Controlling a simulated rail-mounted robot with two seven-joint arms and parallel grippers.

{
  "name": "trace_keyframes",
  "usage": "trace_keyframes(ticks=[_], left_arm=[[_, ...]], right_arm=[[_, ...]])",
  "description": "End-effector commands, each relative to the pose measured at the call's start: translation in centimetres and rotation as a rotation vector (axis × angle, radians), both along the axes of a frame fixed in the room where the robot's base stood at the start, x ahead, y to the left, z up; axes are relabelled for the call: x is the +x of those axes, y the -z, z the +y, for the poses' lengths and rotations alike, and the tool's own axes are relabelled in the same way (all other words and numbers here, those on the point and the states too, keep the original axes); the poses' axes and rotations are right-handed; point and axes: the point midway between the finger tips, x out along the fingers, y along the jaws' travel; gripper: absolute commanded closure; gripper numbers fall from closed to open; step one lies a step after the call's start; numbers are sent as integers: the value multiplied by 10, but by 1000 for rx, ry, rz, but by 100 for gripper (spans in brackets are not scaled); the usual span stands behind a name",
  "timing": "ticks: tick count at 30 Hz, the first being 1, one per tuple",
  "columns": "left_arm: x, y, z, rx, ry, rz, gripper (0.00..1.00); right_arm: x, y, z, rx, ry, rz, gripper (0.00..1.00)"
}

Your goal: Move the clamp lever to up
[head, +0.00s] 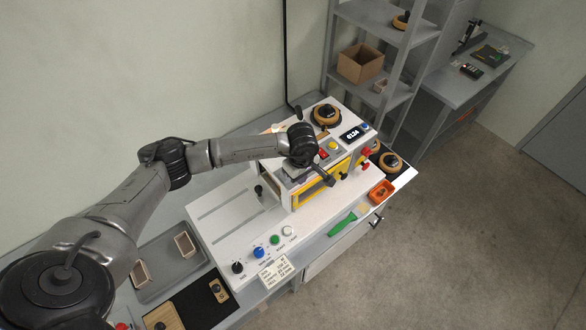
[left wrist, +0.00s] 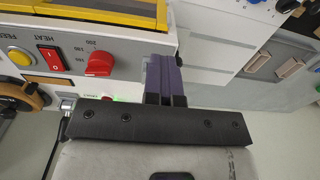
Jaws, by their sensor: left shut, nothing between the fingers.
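My left gripper (head: 328,179) is shut and empty at the front of the white and yellow machine (head: 313,192). In the left wrist view its purple-grey fingers (left wrist: 164,78) are together, just right of the machine's control panel. I cannot tell for sure which part is the clamp lever. A black-knobbed stem (head: 259,189) stands left of the yellow frame, and another black knob (head: 343,175) sits right of my fingers. In the left wrist view a small metal part (left wrist: 66,103) is partly hidden by my gripper. My right gripper is out of view.
The panel has a red heat switch (left wrist: 49,59), a red dial (left wrist: 99,63) and a yellow button (left wrist: 19,57). Red knobs (head: 367,153) stick out at the right. An orange bin (head: 382,191) and a green tool (head: 343,223) lie along the front.

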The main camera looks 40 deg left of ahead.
Motion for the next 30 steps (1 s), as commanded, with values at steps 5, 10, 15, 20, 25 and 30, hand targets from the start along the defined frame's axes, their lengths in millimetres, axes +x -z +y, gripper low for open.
trace_keyframes(ticks=[5,10,15,20,25,30], left_arm=[[2,1,8,-5,-4,-1,100],[3,-1,15,-6,-3,-1,100],[4,-2,22,-8,-3,0,100],[5,-2,29,-10,-2,0,100],[5,-2,37,-9,-3,0,100],[6,-1,46,-7,-3,1,100]], right_arm=[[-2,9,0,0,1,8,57],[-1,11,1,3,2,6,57],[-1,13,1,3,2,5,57],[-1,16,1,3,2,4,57],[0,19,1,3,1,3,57],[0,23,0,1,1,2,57]])
